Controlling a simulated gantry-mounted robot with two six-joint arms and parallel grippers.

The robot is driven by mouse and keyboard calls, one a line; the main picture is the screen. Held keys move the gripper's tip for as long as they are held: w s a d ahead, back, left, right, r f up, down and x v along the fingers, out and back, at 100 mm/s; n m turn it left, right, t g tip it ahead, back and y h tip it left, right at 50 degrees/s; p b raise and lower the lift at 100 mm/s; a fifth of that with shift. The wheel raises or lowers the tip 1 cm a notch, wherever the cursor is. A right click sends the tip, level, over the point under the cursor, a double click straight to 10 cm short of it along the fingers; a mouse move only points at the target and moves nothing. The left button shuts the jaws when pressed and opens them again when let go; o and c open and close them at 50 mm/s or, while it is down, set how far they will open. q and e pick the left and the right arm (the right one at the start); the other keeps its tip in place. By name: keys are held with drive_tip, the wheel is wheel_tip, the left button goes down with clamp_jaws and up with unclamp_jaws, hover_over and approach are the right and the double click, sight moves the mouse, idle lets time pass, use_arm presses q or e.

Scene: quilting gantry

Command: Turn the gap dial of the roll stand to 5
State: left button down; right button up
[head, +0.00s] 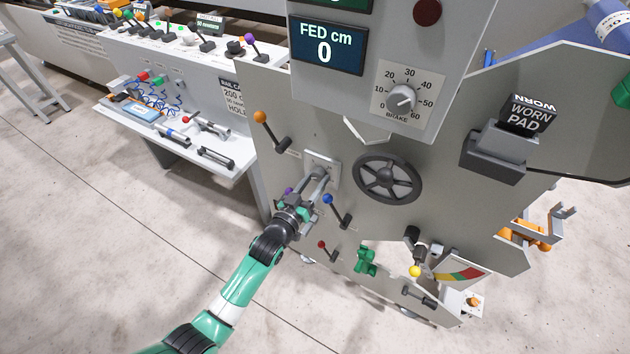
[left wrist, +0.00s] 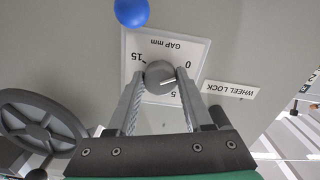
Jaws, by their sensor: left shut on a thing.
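The gap dial is a small round grey knob (left wrist: 159,73) on a white plate marked "GAP mm" (left wrist: 166,43), upside down in the left wrist view. The numbers 15, 0 and 5 show around it; part of the scale is hidden by the fingers. The knob's white mark sits on its lower right side, roughly between 0 and 5; its exact reading is hard to tell. My left gripper (left wrist: 159,78) is shut on the knob, one finger on each side. In the head view my left gripper (head: 320,172) reaches the plate (head: 333,166) and hides the knob. My right gripper is not in view.
A dark handwheel (head: 388,178) is right of the plate. An orange-tipped lever (head: 260,117) is up and left, a blue-tipped lever (head: 328,199) just below. A brake dial (head: 401,99) and a display reading 0 (head: 326,46) are above. Open floor lies left.

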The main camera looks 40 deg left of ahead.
use_arm(q)
drive_tip(key=m+p, duration=0.1)
drive_tip(key=m, duration=0.2)
drive_tip(key=shift+a+m, duration=0.1)
drive_tip(key=shift+m, duration=0.3)
drive_tip(key=m, duration=0.3)
drive_tip(key=shift+m, duration=0.3)
drive_tip(key=m, duration=0.4)
drive_tip(key=shift+a+r+m+p, duration=0.1)
drive_tip(key=shift+m+p, duration=0.2)
drive_tip(key=shift+p, duration=0.05)
drive_tip(key=shift+m, duration=1.8)
drive_tip(key=shift+c, duration=1.5)
unclamp_jaws()
drive_tip(key=shift+s, duration=0.1)
